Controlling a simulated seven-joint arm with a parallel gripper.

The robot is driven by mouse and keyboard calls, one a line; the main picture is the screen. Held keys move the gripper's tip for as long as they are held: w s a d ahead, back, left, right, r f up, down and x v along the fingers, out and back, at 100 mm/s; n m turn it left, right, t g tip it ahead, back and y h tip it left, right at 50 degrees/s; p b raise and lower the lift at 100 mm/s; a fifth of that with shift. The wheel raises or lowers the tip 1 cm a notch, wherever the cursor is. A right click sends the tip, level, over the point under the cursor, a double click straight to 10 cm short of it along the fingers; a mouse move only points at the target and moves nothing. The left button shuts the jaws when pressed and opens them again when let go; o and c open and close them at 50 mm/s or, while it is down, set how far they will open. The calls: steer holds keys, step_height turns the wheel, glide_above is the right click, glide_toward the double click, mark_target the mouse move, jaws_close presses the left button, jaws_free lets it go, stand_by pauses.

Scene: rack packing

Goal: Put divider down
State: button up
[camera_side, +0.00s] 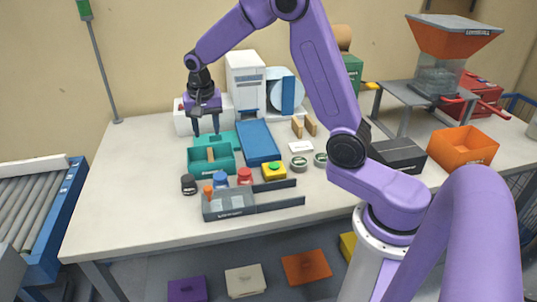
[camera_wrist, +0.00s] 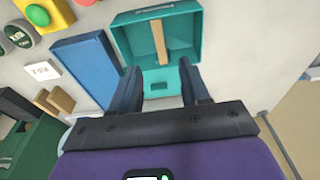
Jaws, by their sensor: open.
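The wooden divider (camera_side: 210,154) is inside the teal box (camera_side: 199,168) in the side view. The wrist view shows the divider (camera_wrist: 160,42) as a tan strip running across the middle of the teal box (camera_wrist: 122,36). My gripper (camera_side: 206,131) is above the back part of the teal box, pointing down. In the wrist view my gripper (camera_wrist: 163,80) is open, with nothing between its fingers. The divider lies ahead of the fingertips and appears apart from them. Whether it stands fully on the box floor is hard to tell.
A blue tray (camera_side: 259,142) lies right of the teal box. A grey rack (camera_side: 232,205), blue and red jars and a dark jar (camera_side: 188,184) stand in front. Wooden pieces (camera_side: 297,127) stand behind right. The table's left side is clear.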

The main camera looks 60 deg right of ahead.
steer(key=s+a+r+n+y, duration=0.1)
steer(key=s+a+r+n, duration=0.1)
steer(key=s+a+n, duration=0.45)
steer(key=s+a+r+n, duration=0.1)
steer(key=s+a+n, duration=0.25)
steer(key=s, duration=0.55)
steer(key=s+d+n+g, duration=0.1)
steer(key=s+d+n, duration=0.1)
steer(key=s+n, duration=0.9)
steer(key=s, duration=0.9)
steer(key=shift+d+n+y, duration=0.3)
